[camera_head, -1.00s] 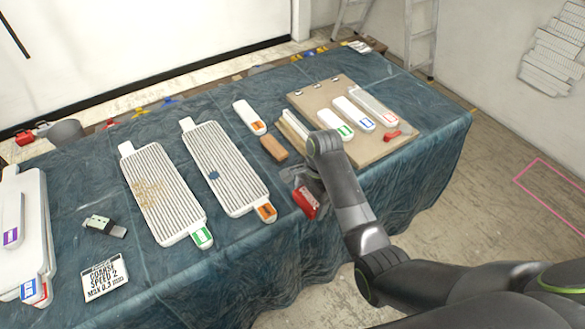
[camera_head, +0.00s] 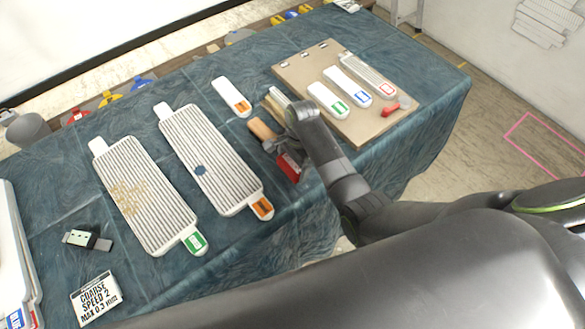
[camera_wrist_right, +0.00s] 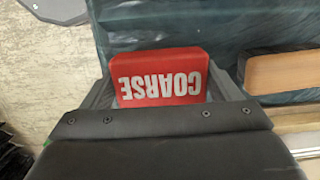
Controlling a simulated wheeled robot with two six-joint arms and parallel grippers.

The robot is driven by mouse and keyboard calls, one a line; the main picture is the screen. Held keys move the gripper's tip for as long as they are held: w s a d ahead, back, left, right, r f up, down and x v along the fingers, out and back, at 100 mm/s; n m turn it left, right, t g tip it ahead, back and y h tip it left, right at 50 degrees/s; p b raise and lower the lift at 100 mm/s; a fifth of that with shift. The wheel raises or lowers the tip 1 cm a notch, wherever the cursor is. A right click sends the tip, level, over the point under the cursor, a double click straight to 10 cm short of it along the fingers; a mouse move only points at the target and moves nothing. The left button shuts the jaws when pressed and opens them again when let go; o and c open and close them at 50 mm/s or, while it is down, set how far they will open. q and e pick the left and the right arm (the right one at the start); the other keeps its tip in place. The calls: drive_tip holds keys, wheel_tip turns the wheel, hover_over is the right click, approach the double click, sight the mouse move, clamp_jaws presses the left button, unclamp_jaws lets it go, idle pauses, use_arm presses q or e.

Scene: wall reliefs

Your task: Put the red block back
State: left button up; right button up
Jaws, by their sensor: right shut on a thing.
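The red block (camera_head: 288,166), marked COARSE, is held in my right gripper (camera_head: 283,150) near the front edge of the table, right of the orange-tagged ribbed panel (camera_head: 210,158). In the right wrist view the red block (camera_wrist_right: 162,77) sits between the fingers of the right gripper (camera_wrist_right: 165,85), its lettering upside down. The gripper is shut on it. The head view does not clearly show whether the block touches the cloth. My left gripper is not in view.
A wooden block (camera_head: 262,129) lies just behind the gripper. A brown board (camera_head: 365,125) with several tagged white pieces is at the right. A green-tagged ribbed panel (camera_head: 145,195), a small green-and-black device (camera_head: 86,240) and a COARSE SPEED 2 sign (camera_head: 96,298) lie left.

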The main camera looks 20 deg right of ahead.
sight(293, 170)
wheel_tip(293, 170, down, 2)
drive_tip(key=shift+f, duration=0.9)
drive_tip(key=o, duration=0.8)
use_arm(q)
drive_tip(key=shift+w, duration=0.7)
use_arm(e)
drive_tip(key=shift+o, duration=0.2)
